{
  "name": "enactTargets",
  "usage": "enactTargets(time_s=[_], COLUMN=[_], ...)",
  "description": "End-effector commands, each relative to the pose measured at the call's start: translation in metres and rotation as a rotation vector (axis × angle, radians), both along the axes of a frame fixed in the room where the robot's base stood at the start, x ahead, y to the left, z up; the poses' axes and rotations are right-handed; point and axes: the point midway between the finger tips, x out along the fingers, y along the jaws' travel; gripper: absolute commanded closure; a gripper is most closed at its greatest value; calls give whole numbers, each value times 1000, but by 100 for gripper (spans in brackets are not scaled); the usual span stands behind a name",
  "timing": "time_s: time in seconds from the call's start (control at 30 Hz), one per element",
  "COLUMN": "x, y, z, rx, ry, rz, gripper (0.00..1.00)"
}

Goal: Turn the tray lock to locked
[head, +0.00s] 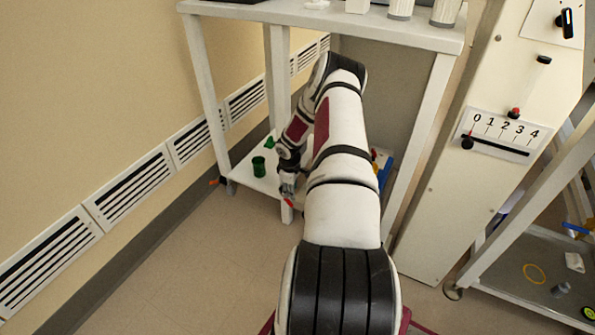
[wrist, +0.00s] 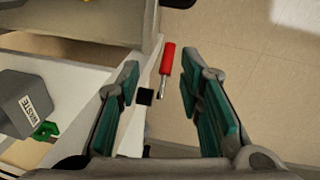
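A red handle (wrist: 168,58) on a short metal shaft shows in the wrist view, beside the white shelf edge (wrist: 134,138). It looks like the lock's lever, but no lock label can be read. A small black block (wrist: 145,96) sits at the shelf edge near the shaft. My gripper (wrist: 160,76) is open, its two teal-padded fingers either side of the handle's line, with no visible contact. In the head view my gripper (head: 288,190) is low at the front of the lower shelf (head: 247,180), a bit of red beside it. My arm hides part of the shelf.
A grey box marked WASTE (wrist: 25,103) and a green piece (wrist: 46,131) lie left of my fingers. A green cup (head: 258,167) stands on the lower shelf. A numbered slider panel (head: 500,134) is at right. Floor is clear at left.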

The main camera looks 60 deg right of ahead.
Motion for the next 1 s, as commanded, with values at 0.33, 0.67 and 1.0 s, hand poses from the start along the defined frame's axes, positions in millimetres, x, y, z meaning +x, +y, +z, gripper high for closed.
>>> enactTargets(time_s=[0.33,0.67,1.0], x=[9,7,5], y=[5,13,18], z=[42,97,126], rx=[-3,-3,-2], ry=[22,20,22], rz=[1,1,1], gripper=[66,66,66])
